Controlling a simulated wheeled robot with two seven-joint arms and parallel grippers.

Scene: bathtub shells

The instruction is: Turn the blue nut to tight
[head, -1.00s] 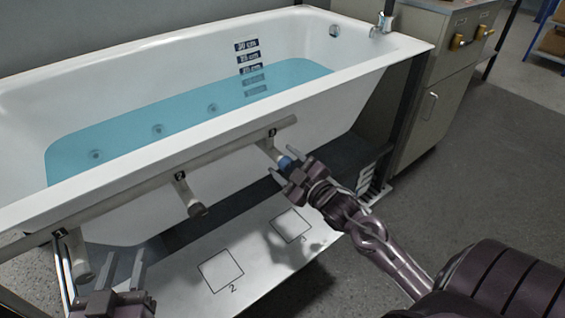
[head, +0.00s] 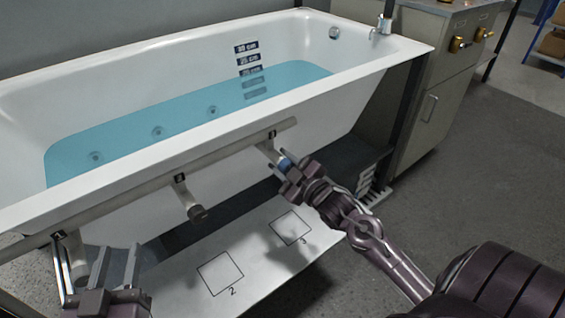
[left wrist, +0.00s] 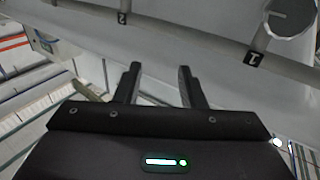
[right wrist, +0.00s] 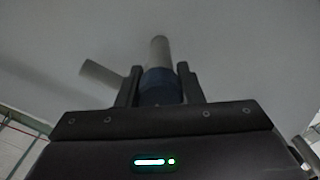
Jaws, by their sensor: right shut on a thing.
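The blue nut (head: 286,163) sits on the rightmost stub pipe (head: 266,150) under the tub's front rail. My right gripper (head: 288,166) is shut on it. In the right wrist view the blue nut (right wrist: 159,87) lies between the two fingers (right wrist: 158,85), with a pale pipe (right wrist: 160,52) running up beyond it. The fingers hide part of the nut's sides. My left gripper (head: 118,265) is open and empty at the lower left, near the leftmost stub pipe (head: 79,272). In the left wrist view its fingers (left wrist: 159,85) stand apart with nothing between them.
The white bathtub (head: 150,172) holds blue water (head: 180,115). The front rail (head: 150,185) carries another capped stub (head: 197,213) in the middle. Below lies a white sheet (head: 262,258) with empty marked squares. A grey cabinet (head: 432,100) stands at the right.

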